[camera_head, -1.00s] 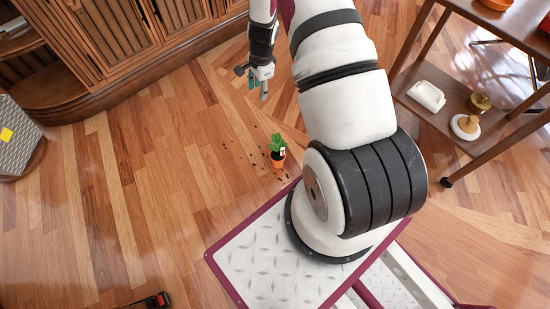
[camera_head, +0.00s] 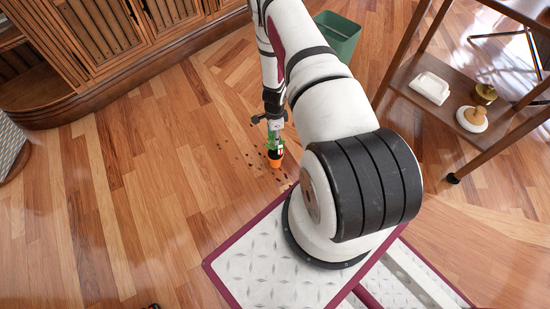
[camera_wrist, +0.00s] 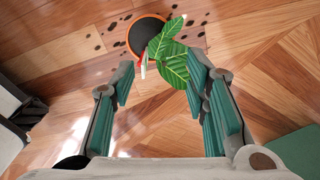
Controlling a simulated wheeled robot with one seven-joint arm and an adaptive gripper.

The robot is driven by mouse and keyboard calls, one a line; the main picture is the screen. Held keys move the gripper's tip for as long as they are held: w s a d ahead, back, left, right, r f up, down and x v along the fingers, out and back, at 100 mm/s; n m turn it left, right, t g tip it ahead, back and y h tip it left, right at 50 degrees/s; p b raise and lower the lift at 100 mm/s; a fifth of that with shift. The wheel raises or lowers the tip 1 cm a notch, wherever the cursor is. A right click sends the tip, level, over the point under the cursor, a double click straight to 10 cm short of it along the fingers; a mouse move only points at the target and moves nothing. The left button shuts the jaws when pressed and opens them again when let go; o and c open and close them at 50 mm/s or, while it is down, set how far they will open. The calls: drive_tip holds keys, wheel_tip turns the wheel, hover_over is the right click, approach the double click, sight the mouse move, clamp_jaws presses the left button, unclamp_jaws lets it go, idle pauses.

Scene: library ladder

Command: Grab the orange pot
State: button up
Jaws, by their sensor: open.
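The small orange pot (camera_head: 276,161) stands upright on the wooden floor in the head view, with a green leafy plant (camera_head: 276,144) in it. In the wrist view the pot (camera_wrist: 141,37) shows from above as an orange rim around dark soil. The leaves (camera_wrist: 173,57) spread to its right and toward the fingers. My gripper (camera_head: 275,136) is above the pot in the head view, over the leaves. In the wrist view my gripper (camera_wrist: 162,80) is open, and the pot lies beyond the fingertips. A white and red tag stands in the soil.
Dark soil crumbs (camera_head: 256,158) lie on the floor around the pot. A green bin (camera_head: 338,36) stands behind my arm. A wooden cabinet (camera_head: 100,45) is at the back left, and a shelf cart (camera_head: 450,125) is at the right.

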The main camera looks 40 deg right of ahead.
drive_tip(key=shift+w+d+f+b, duration=0.1)
drive_tip(key=shift+w+f+b, duration=0.1)
drive_tip(key=shift+f+b, duration=0.9)
drive_tip(key=shift+w+d+f+b, duration=0.15)
drive_tip(key=shift+f+b, duration=0.2)
drive_tip(key=shift+f, duration=1.4)
drive_tip(key=shift+a, duration=0.1)
clamp_jaws()
